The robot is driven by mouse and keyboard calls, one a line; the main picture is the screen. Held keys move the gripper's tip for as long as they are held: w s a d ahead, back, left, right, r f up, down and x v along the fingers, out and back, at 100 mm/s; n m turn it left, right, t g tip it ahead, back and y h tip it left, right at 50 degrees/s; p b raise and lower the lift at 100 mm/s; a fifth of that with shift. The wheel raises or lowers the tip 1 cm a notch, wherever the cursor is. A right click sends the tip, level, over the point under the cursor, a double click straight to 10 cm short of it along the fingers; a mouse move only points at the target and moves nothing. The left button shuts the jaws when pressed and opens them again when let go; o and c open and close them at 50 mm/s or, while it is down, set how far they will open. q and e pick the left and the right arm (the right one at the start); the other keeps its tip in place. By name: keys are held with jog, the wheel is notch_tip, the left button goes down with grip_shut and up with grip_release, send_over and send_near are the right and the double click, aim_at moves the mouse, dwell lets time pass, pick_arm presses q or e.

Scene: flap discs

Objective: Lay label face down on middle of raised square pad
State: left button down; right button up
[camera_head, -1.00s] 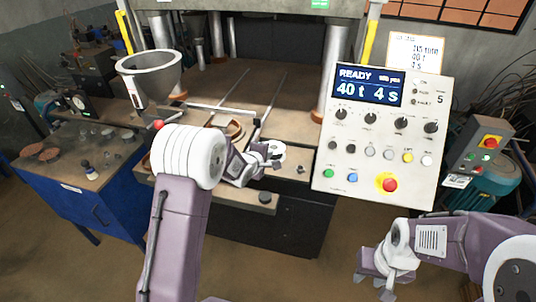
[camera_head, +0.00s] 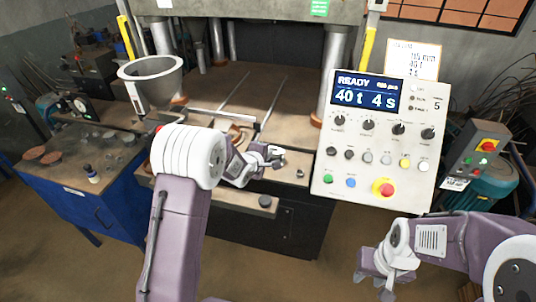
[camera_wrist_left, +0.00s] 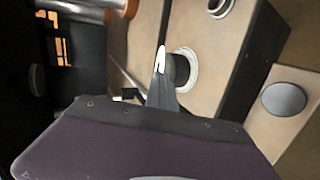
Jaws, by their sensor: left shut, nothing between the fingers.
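My left gripper (camera_head: 277,157) is over the front ledge of the press. It is shut and empty. In the left wrist view its narrow fingers (camera_wrist_left: 161,62) point at a dark round part circled by a pale ring (camera_wrist_left: 192,68), overlapping it in the picture. I cannot tell whether this ring is the label or a fitting of the ledge, nor whether the fingers touch it. I cannot make out a raised square pad; my arm and gripper hide part of the ledge. My right gripper (camera_head: 372,275) hangs at the lower right, far from the press; its jaw state is unclear.
The control panel (camera_head: 325,185) stands right of the left gripper. A grey funnel-shaped bowl (camera_head: 150,68) and a blue bench (camera_head: 95,205) are at left. A round knob (camera_head: 265,201) sits on the lower front ledge. The press bed (camera_head: 250,85) behind is largely clear.

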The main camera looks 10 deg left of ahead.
notch_tip(320, 180, up, 4)
jog(key=p, duration=0.3)
jog(key=shift+p, duration=0.35)
dwell(0.4)
